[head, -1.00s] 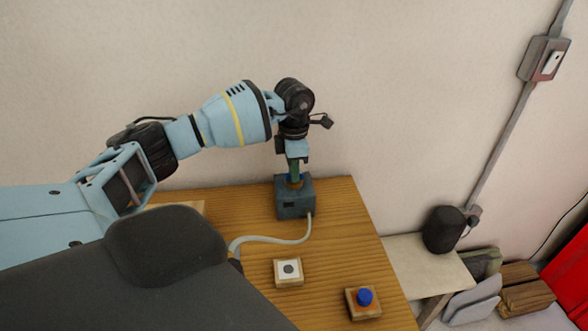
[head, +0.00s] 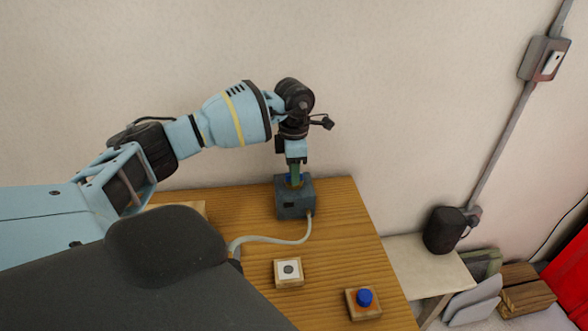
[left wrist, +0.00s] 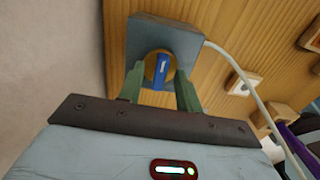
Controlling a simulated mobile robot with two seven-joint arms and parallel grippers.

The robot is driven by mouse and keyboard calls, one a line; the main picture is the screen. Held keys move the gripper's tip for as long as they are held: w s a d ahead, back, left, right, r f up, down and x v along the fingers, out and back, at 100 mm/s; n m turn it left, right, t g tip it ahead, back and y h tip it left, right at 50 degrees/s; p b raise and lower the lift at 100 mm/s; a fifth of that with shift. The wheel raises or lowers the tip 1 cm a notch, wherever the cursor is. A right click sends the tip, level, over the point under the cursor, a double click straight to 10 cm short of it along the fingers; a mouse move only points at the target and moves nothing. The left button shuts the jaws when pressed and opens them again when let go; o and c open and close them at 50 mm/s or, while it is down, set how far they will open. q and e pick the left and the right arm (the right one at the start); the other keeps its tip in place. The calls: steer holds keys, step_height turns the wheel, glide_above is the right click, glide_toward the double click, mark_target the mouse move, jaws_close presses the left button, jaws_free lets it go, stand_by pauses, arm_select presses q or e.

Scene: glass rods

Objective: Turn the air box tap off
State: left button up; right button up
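The air box (head: 296,203) is a dark grey-blue box on the wooden table, near the wall. Its tap (left wrist: 161,70) has a blue bar handle on a round brass-coloured base on top. In the left wrist view the handle stands nearly upright in the picture, tilted slightly. My left gripper (head: 295,173) points straight down over the box; in the left wrist view its green fingers (left wrist: 160,88) are apart, one on each side of the tap. A gap shows between each finger and the blue handle. My right gripper is in neither view.
A pale hose (head: 275,240) runs from the box across the table. A white-topped block with a grey button (head: 289,271) and a wooden block with a blue button (head: 364,298) sit nearer the front. The table's right edge is close to them.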

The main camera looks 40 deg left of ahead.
arm_select(q)
steer(key=shift+r, duration=3.95)
steer(key=shift+f, duration=0.1)
